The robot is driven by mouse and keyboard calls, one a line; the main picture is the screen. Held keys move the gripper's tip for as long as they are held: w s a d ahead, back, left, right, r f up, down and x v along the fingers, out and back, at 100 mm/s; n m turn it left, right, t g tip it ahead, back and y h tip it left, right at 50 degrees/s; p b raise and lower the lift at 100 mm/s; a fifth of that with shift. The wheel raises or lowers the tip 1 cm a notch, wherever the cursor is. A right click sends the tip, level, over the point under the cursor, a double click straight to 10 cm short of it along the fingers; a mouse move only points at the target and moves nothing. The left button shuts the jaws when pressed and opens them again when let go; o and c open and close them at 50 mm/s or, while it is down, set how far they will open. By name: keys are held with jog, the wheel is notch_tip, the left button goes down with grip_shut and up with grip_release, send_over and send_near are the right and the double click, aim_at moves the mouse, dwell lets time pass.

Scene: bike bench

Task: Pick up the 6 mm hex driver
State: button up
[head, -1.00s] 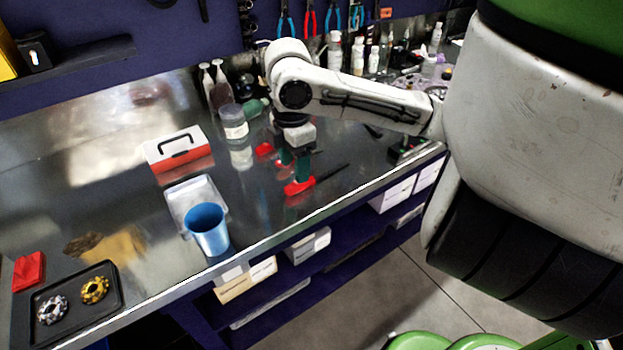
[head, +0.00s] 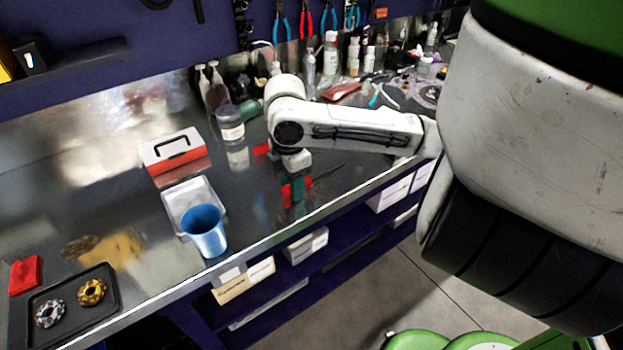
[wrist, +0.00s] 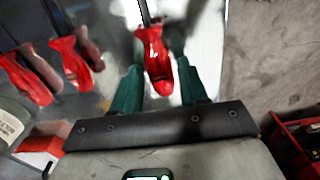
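A red-handled driver (wrist: 153,52) lies on the steel bench, its handle between my gripper's green fingers in the wrist view. It also shows in the head view (head: 286,196), partly hidden by the fingers, with its dark shaft pointing back right. My gripper (wrist: 159,80) is open, with a finger on each side of the handle and gaps visible. In the head view my gripper (head: 296,188) is low near the bench's front edge. Two more red-handled drivers, (wrist: 72,62) and (wrist: 26,78), lie to the left in the wrist view. No size marking is readable.
A grey-lidded jar (head: 230,122) stands behind left of my gripper. A blue cup (head: 206,232), a metal tray (head: 177,203) and a red-and-white toolbox (head: 172,152) stand to the left. Bottles (head: 331,55) line the back. The bench's front edge is close by.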

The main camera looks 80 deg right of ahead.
grip_shut()
jog(key=shift+r, duration=0.1)
